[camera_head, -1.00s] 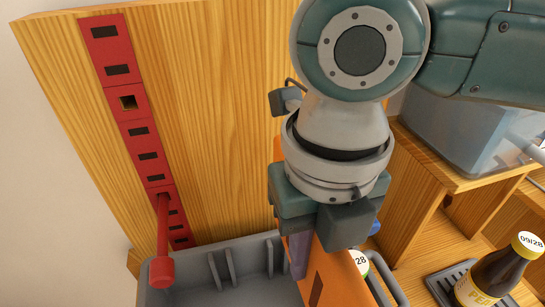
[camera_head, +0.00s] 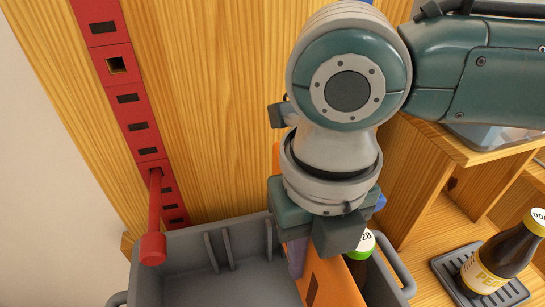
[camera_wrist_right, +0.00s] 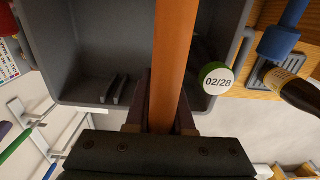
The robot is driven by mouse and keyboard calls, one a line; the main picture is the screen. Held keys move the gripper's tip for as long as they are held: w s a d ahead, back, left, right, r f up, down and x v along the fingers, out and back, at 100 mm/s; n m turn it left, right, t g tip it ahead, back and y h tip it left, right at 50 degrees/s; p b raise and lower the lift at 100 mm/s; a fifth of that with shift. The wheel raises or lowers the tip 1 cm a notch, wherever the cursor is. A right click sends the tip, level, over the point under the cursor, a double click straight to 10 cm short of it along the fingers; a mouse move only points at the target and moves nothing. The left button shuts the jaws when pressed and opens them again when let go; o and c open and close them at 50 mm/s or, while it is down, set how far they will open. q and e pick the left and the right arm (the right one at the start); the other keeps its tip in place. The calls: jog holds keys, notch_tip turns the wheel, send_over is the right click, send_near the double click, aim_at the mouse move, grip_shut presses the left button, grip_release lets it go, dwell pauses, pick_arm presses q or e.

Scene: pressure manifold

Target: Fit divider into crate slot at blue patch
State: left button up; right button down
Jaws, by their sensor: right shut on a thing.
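The divider is an orange panel (camera_head: 333,283), shut in my right gripper (camera_head: 308,254). In the right wrist view the divider (camera_wrist_right: 176,55) runs edge-on from between the dark fingers (camera_wrist_right: 163,108) up out of the picture. The grey crate (camera_head: 190,240) lies below, with upright slot ribs (camera_head: 218,252) on its back wall. The divider hangs over the crate's right part; its lower end is out of frame, so I cannot tell whether it sits in a slot. I cannot make out the blue patch. My left gripper is not in view.
A green-capped bottle (camera_head: 362,243) stands close right of the divider; its cap (camera_wrist_right: 215,78) shows in the wrist view. A dark bottle (camera_head: 498,260) stands on a grey rack (camera_head: 450,262) at right. A red rod (camera_head: 153,220) sticks out from the red strip above the crate's left.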

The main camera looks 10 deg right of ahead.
aim_at(301, 297)
dwell(0.8)
jog(key=shift+p, duration=0.75)
dwell(0.6)
jog(key=shift+f, duration=0.2)
jog(key=shift+f+b, duration=1.05)
jog(key=shift+f, duration=0.1)
jog(key=shift+f+b, duration=0.75)
jog(key=shift+f, duration=0.3)
jog(key=shift+f+b, duration=0.85)
jog(key=shift+f, duration=0.3)
jog(key=shift+f+b, duration=0.8)
jog(key=shift+f, duration=0.25)
jog(key=shift+f+b, duration=0.9)
jog(key=shift+f, duration=0.25)
jog(key=shift+f+b, duration=0.55)
jog(key=shift+f, duration=0.15)
